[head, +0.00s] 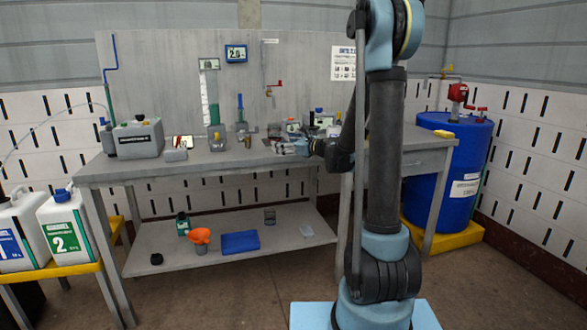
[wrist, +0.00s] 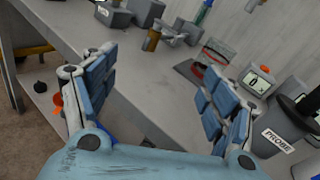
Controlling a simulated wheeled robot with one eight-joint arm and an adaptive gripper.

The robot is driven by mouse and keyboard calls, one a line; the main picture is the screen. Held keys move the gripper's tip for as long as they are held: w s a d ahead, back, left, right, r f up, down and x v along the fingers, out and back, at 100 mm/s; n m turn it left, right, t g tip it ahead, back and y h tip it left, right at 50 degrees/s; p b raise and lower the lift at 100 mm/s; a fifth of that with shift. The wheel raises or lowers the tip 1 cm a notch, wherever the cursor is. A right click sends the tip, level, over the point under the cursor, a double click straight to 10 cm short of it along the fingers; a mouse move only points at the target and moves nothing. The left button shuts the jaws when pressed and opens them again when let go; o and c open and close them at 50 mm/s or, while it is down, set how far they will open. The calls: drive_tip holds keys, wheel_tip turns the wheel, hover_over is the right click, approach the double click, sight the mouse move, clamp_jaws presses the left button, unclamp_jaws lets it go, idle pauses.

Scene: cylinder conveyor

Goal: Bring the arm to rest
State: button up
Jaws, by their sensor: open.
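My arm (head: 385,150) rises from its light blue base in the right half of the head view and bends down toward the grey workbench (head: 115,170). My gripper (head: 288,147) is over the right part of the bench top, small and partly merged with the items behind it. In the wrist view my gripper (wrist: 160,65) has its two blue-padded fingers spread wide apart, with nothing between them. The bare bench top and its front edge show beyond the fingers. The elbow link covers part of the bench's right end in the head view.
A grey canister (head: 138,139) stands on the bench's left. A device labelled PROBE (wrist: 280,140) and a small display (wrist: 257,82) are close to the right finger in the wrist view. A blue drum (head: 447,170) stands right. The lower shelf holds an orange funnel (head: 201,236) and blue tray (head: 240,242).

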drive_tip(key=s+d+f+n+g+h, duration=0.3)
drive_tip(key=s+n, duration=0.4)
drive_tip(key=s, duration=0.4)
drive_tip(key=s+d+f+n+g+h, duration=0.25)
drive_tip(key=s+n, duration=0.45)
drive_tip(key=s, duration=0.5)
drive_tip(key=s+d+f+n+g+h, duration=0.1)
drive_tip(key=s+d+f+n+h, duration=0.2)
drive_tip(key=s+d+f+n, duration=0.2)
drive_tip(key=s+d+f+n+g+h, duration=0.2)
drive_tip(key=s+d+f+n+h, duration=0.2)
drive_tip(key=s+d, duration=0.8)
drive_tip(key=s+f+n, duration=0.1)
drive_tip(key=s+f, duration=0.1)
drive_tip(key=s, duration=0.2)
drive_tip(key=shift+s+n, duration=0.3)
drive_tip(key=shift+w+g+h, duration=0.1)
drive_tip(key=shift+g+h, duration=0.15)
drive_tip(key=shift+w+f, duration=0.15)
drive_tip(key=shift+w, duration=0.2)
